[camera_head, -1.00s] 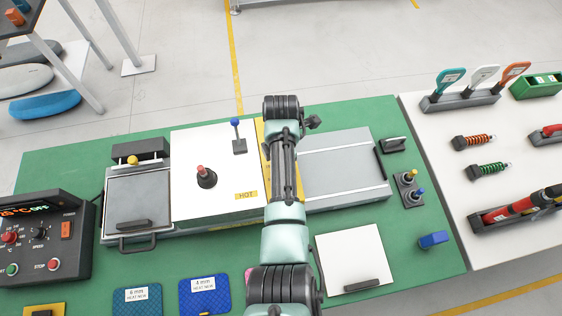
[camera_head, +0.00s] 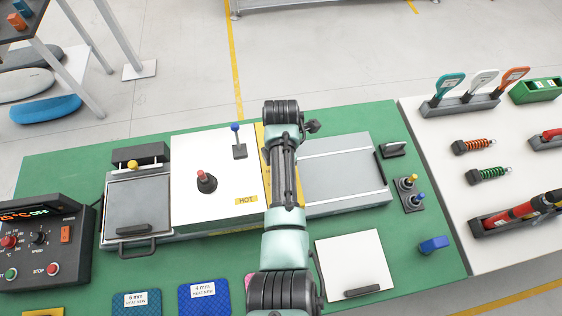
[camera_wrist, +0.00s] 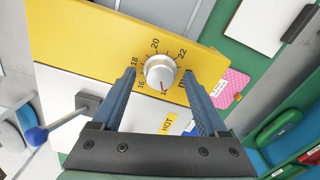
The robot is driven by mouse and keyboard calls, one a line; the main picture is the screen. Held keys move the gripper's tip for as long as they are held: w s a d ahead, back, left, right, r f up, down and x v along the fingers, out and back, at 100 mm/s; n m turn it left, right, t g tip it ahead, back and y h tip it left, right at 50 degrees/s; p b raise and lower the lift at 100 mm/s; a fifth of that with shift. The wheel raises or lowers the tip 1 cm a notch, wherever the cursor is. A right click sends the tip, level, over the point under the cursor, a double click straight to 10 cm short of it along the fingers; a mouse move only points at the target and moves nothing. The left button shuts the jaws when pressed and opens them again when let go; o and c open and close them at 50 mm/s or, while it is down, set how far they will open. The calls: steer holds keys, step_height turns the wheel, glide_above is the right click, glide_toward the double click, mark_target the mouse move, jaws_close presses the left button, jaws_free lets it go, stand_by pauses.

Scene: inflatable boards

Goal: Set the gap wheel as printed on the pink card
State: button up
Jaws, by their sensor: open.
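The gap wheel (camera_wrist: 160,71) is a silver knob on a yellow panel (camera_wrist: 85,35), ringed by printed numbers; 18, 20 and 22 are readable. A red mark on the wheel points toward the low end of the scale, at a number that is hard to read. My gripper (camera_wrist: 159,74) is open, with one blue finger on each side of the wheel; contact cannot be told. The pink card (camera_wrist: 232,88) lies on the green bench right of the panel, its print too small to read. In the head view my arm hides the wheel and most of the card.
A white block marked HOT (camera_head: 217,185) with a red-topped lever (camera_head: 206,180) and a blue-knobbed lever (camera_head: 237,140) stands left of my arm. A grey plate (camera_head: 345,175) lies right. Blue cards (camera_head: 205,298) and a white sheet (camera_head: 352,265) lie in front.

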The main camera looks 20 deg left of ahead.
step_height(320, 180, up, 13)
steer(key=b, duration=0.1)
stand_by(0.3)
stand_by(0.5)
steer(key=w+a+r+m+t+y+b, duration=0.1)
steer(key=w+r+m+t+y+b, duration=0.3)
steer(key=w+r+m+t, duration=0.55)
steer(key=w+d+r+m+t+b, duration=0.1)
steer(key=d+r+m+t+b, duration=0.1)
steer(key=r, duration=0.5)
steer(key=w+d+r+m+t+b, duration=0.1)
steer(key=w+r+m+t+b, duration=0.15)
steer(key=r, duration=0.35)
steer(key=s+d+r+m+t+h+b, duration=0.1)
steer(key=s+d+r+m+t+h, duration=0.1)
steer(key=s+d+r+m+t, duration=0.4)
steer(key=s+d+r+m+t+h+b, duration=0.2)
steer(key=s+d+r+m+t, duration=0.4)
steer(key=s+r, duration=0.6)
step_height(320, 180, up, 5)
steer(key=shift+s+d+r+m+t, duration=0.15)
steer(key=shift+m+t, duration=0.45)
steer(key=shift+m, duration=0.3)
